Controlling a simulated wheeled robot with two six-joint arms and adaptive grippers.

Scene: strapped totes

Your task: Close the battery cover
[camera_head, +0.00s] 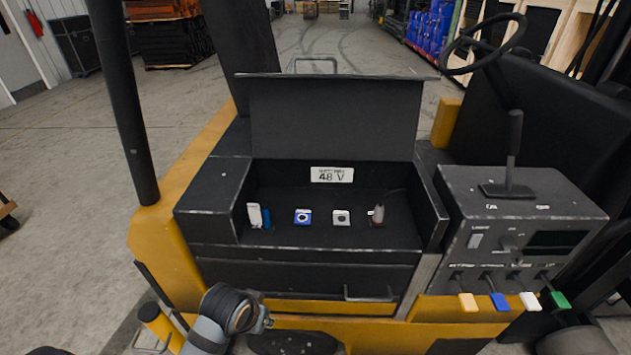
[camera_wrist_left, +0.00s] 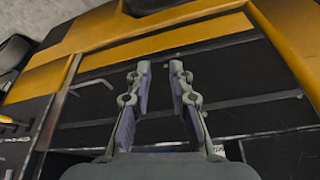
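The battery cover (camera_head: 335,118) is a dark panel standing raised at the back of an open compartment, with a thin handle (camera_head: 316,62) at its far top edge. My left gripper (camera_head: 266,318) is low at the front of the yellow vehicle body, below the compartment and apart from the cover. In the left wrist view the left gripper (camera_wrist_left: 160,72) has its fingers apart with nothing between them. My right gripper is not in view.
Several small items, including a blue-and-white one (camera_head: 303,216) and a grey one (camera_head: 377,214), sit in the compartment. A control box (camera_head: 520,215) with a lever and coloured handles stands at the right. A dark post (camera_head: 125,100) rises at the left. A front handle (camera_head: 370,296) sits below the compartment.

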